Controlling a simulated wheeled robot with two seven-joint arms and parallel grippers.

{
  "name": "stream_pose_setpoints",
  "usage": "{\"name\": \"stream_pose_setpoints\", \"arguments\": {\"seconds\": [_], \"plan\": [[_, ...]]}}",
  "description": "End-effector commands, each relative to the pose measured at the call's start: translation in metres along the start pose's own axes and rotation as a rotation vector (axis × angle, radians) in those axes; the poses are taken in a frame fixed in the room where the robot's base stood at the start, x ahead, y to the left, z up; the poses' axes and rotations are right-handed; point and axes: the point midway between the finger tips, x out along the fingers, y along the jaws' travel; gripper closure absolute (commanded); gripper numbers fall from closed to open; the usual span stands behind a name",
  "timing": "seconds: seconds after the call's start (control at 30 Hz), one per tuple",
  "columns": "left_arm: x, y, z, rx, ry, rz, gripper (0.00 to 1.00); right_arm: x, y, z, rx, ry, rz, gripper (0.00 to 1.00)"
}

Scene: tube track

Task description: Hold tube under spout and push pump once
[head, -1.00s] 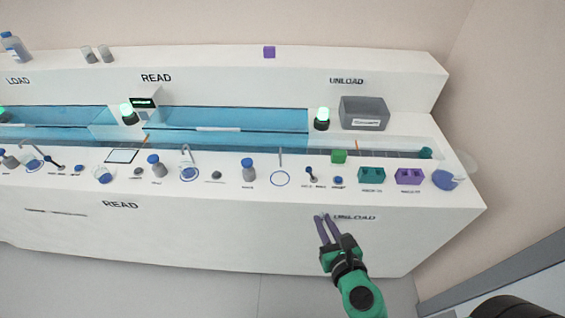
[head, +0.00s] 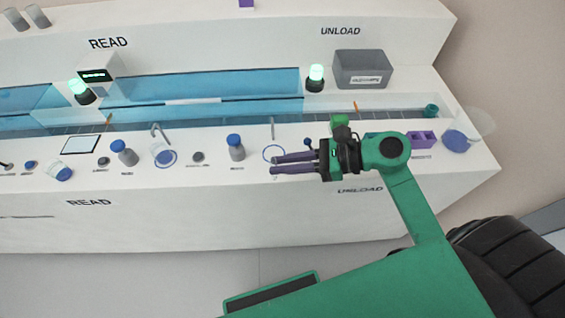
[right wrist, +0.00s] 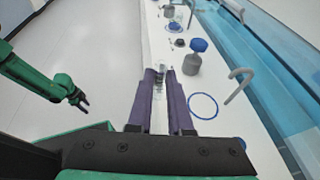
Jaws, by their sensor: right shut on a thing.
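My right gripper (head: 276,164) is shut low in front of the unload station. The right wrist view shows a clear tube (right wrist: 159,88) between its purple fingers; I cannot make the tube out in the head view. A hooked grey spout (head: 272,128) stands over a blue ring (head: 281,147) just behind the fingertips. In the right wrist view the spout (right wrist: 240,84) and ring (right wrist: 204,106) are right of the fingers, apart from the tube. The grey pump bottle with blue top (head: 236,148) stands left of the ring. My left gripper (right wrist: 79,97) is small in the right wrist view, its jaws unclear.
Another blue-topped bottle (head: 123,152) and spout (head: 160,134) stand farther left. A purple rack (head: 423,139) and a blue-filled bowl (head: 456,141) are at the right end. A clear-walled blue track (head: 230,85) runs behind.

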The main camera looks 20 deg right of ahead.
Motion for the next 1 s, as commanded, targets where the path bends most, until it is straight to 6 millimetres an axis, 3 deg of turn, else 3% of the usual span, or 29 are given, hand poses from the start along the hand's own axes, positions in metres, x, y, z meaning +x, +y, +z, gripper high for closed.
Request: {"name": "stream_pose_setpoints", "arguments": {"seconds": [0.23,0.63,0.73,1.0], "plan": [[0.003,0.002,0.013,0.000,-0.020,0.002,0.50,0.007,-0.021,-0.007,0.002,-0.001,-0.003,1.00],[0.011,0.001,0.008,0.000,-0.012,0.001,0.50,0.018,-0.057,-0.021,0.002,-0.002,-0.004,1.00],[0.021,0.001,0.008,0.000,-0.010,0.001,0.50,0.021,-0.065,-0.025,-0.001,0.001,-0.003,1.00],[0.026,0.001,0.008,0.000,-0.008,0.001,0.50,0.021,-0.075,-0.022,0.003,0.000,-0.003,1.00]]}}
